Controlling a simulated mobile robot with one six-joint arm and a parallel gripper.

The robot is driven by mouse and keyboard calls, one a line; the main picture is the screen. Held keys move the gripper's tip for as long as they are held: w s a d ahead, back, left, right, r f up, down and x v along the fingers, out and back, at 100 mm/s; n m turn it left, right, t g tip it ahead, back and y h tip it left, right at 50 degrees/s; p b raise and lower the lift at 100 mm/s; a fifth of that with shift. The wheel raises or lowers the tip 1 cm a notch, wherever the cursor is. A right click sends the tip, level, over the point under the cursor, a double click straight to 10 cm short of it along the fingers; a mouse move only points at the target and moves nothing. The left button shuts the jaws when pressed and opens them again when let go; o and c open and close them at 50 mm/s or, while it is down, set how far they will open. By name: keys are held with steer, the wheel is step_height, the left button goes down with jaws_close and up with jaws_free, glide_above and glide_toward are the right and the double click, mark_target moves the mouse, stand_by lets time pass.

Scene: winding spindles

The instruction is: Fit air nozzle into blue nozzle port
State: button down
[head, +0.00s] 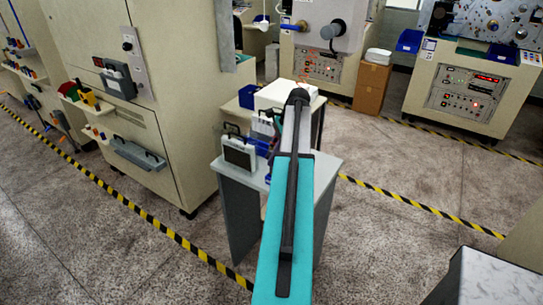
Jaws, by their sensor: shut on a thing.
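My arm, teal with a black joint, reaches forward from the bottom of the head view over a small grey side table (323,166). My gripper's fingers are not visible; the arm hides that area. Small dark parts show just left of the arm above the table, too small to tell what they are. I cannot make out the air nozzle. Blue pieces (263,157) show on the table left of the arm, but I cannot tell whether one is the blue nozzle port.
A white-fronted case (239,153) stands on the table's left side. A large beige cabinet (170,80) rises to the left. Beige machines stand behind, with a cardboard box (371,88) between them. A marble-topped block (490,278) is at lower right. Floor right of the table is clear.

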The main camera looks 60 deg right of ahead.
steer(key=shift+f+b, duration=0.7)
steer(key=shift+f, duration=1.9)
stand_by(0.8)
steer(key=c, duration=1.4)
jaws_free()
steer(key=shift+s+r, duration=0.1)
steer(key=shift+r, duration=0.05)
steer(key=b+v, duration=0.4)
steer(key=v, duration=0.9)
steer(key=shift+r, duration=0.3)
steer(key=shift+d, duration=0.1)
